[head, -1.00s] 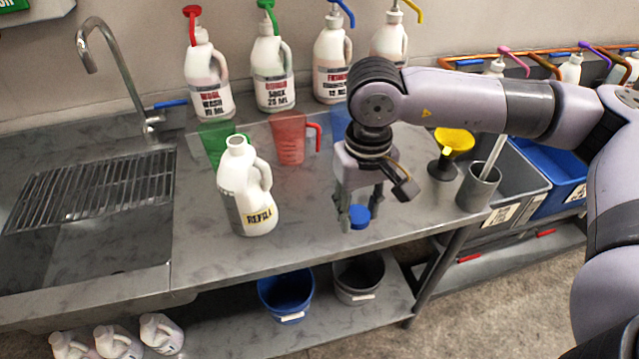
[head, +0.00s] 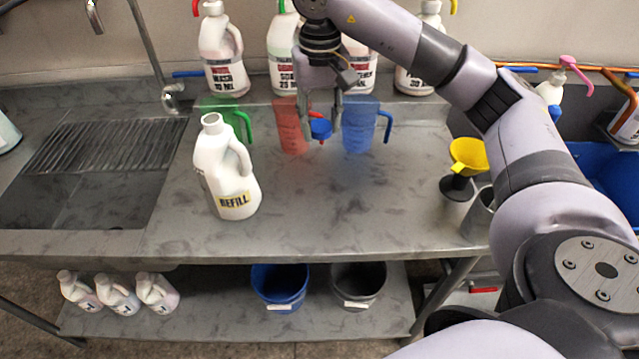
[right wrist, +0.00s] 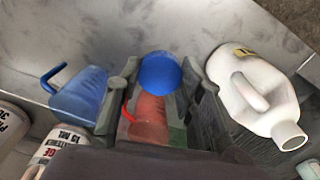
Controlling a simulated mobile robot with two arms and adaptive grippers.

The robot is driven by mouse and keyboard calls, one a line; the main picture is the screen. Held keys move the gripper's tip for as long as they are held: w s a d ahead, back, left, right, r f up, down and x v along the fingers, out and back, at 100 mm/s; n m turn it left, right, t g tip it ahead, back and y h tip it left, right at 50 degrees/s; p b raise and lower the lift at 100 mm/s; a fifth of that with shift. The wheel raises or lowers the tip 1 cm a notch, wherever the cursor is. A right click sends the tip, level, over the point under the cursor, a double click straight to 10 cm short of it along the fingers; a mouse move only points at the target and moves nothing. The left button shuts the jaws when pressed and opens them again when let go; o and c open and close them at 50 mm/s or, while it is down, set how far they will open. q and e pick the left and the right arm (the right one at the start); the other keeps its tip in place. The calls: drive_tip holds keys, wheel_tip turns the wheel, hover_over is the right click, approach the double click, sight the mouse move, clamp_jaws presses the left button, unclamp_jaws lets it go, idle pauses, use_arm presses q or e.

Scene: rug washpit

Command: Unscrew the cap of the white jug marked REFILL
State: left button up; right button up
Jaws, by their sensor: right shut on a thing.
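The white jug marked REFILL (head: 226,170) stands upright on the steel bench, left of centre in the head view. Its neck is open, with no cap on it. It also shows at the right of the right wrist view (right wrist: 252,90). A blue cap (head: 321,129) is held between the fingers of my right gripper (head: 322,126). In the right wrist view the blue cap (right wrist: 160,73) sits between the two fingertips. The gripper is in the air, right of the jug and in front of the measuring jugs. My left gripper is not in view.
Green (head: 229,120), red (head: 291,126) and blue (head: 360,125) measuring jugs stand behind on the bench. A yellow funnel (head: 467,155) is at the right, the sink rack (head: 105,146) at the left. The bench front is clear.

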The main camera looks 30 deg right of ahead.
drive_tip(key=shift+d+f, duration=0.1)
drive_tip(key=shift+f, duration=0.35)
drive_tip(key=p, duration=0.3)
hover_over(322, 199)
wheel_tip(322, 199, down, 15)
drive_tip(key=shift+r, duration=0.2)
wheel_tip(322, 199, down, 4)
drive_tip(key=shift+p, duration=0.3)
drive_tip(key=shift+f, duration=0.2)
drive_tip(key=shift+f+b, duration=0.2)
drive_tip(key=shift+b, duration=0.15)
drive_tip(key=o, duration=1.3)
drive_tip(key=shift+r, duration=0.1)
